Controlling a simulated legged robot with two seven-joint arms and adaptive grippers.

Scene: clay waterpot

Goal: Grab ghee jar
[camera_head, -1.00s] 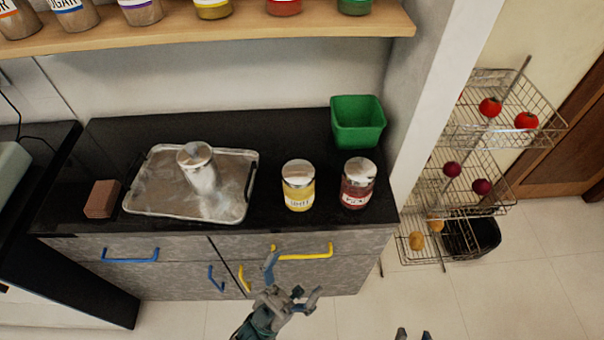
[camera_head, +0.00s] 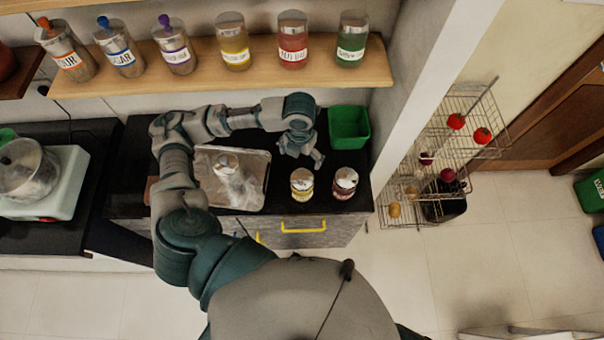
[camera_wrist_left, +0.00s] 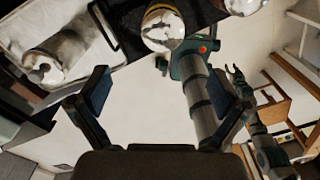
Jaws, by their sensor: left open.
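The ghee jar (camera_head: 302,188), with a silver lid and yellow contents, stands upright on the dark counter. In the left wrist view the jar (camera_wrist_left: 162,27) shows lid-on at the top centre, beyond the fingertips. My left gripper (camera_head: 301,151) is over the counter just behind the jar, apart from it. In the left wrist view my left gripper (camera_wrist_left: 160,82) is open, with nothing between its fingers. My right gripper (camera_wrist_left: 236,77) shows small at the right of the wrist view, its fingers seemingly spread; it is not visible in the head view.
A red-labelled jar (camera_head: 344,185) stands close to the right of the ghee jar. A green bin (camera_head: 349,128) is behind it. A metal tray (camera_head: 255,163) with a steel canister (camera_head: 227,165) is to the left. A wooden shelf (camera_head: 205,75) with several jars hangs above.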

